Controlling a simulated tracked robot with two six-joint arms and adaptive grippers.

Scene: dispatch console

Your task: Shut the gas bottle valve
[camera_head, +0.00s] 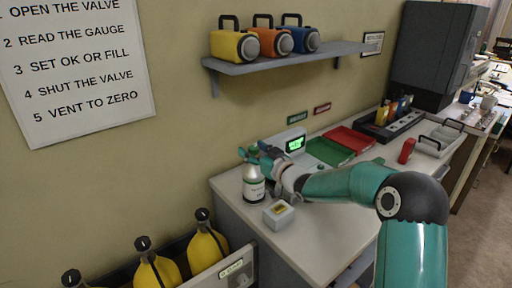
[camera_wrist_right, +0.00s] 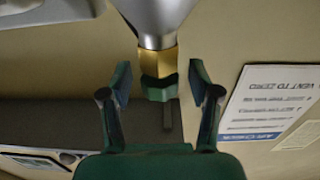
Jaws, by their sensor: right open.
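The gas bottle (camera_head: 254,185), silver-white with a label, stands upright on the counter in the head view. In the right wrist view, which is upside down, its silver shoulder (camera_wrist_right: 157,17), brass neck (camera_wrist_right: 158,61) and green valve knob (camera_wrist_right: 159,88) show. My right gripper (camera_head: 255,156) is at the bottle's top and partly hides the valve. In the right wrist view, my right gripper's fingers (camera_wrist_right: 159,76) are open on either side of the knob, with visible gaps on both sides. My left gripper is not in view.
A small grey box (camera_head: 279,215) stands just in front of the bottle. A gauge with a green display (camera_head: 295,145) stands behind my right wrist. Green (camera_head: 329,152) and red (camera_head: 350,140) trays lie farther right. Yellow bottles (camera_head: 207,247) stand at lower left. The front counter is clear.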

